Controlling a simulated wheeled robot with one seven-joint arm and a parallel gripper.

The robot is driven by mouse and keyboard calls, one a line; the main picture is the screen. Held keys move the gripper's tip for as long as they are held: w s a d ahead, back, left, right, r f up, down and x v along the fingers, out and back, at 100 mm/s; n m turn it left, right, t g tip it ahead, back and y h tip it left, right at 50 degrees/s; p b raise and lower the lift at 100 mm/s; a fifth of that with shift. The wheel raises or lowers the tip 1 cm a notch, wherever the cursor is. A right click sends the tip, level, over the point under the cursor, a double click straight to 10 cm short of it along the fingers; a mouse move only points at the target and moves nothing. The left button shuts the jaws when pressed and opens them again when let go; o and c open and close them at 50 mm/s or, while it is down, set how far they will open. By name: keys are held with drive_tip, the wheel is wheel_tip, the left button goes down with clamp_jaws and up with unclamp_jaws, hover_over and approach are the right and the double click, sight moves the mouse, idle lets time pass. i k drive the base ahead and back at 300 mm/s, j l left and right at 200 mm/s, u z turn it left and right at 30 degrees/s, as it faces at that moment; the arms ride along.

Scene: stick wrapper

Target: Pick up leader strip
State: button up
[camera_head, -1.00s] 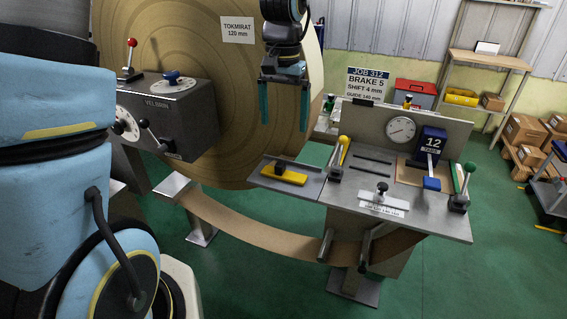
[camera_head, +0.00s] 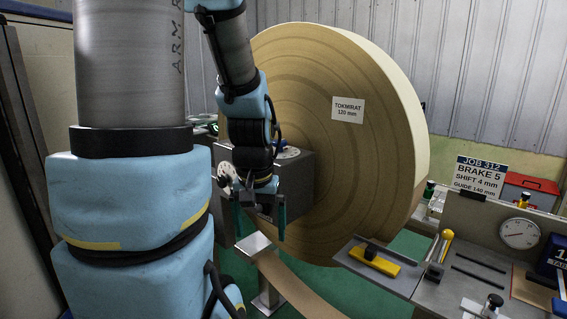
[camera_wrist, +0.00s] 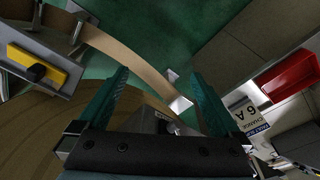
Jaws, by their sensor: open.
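The tan leader strip (camera_head: 290,284) runs from the pale metal plate (camera_head: 253,244) on a small stand down and right, out of the head view. In the wrist view the strip (camera_wrist: 128,55) curves from upper left to the plate (camera_wrist: 181,103). My gripper (camera_head: 260,226) points down with green fingers apart, appearing just above the plate in the head view. In the wrist view nothing is between the fingers of my gripper (camera_wrist: 160,78), and the strip's plate end shows beyond them. The exact gap to the strip is hard to tell.
The large paper roll (camera_head: 335,110) stands behind my arm. A grey control box (camera_head: 295,175) is beside the gripper. The workbench (camera_head: 425,299) with a yellow-based block (camera_head: 375,262) is at right. A red bin (camera_wrist: 288,84) shows in the wrist view.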

sight(369, 256)
drive_tip(key=u, duration=0.8)
drive_tip(key=k+l+u, duration=0.2)
drive_tip(key=k+u, duration=0.25)
drive_tip(key=k+l+u, duration=0.15)
drive_tip(key=k+u, duration=0.3)
drive_tip(key=k, duration=0.55)
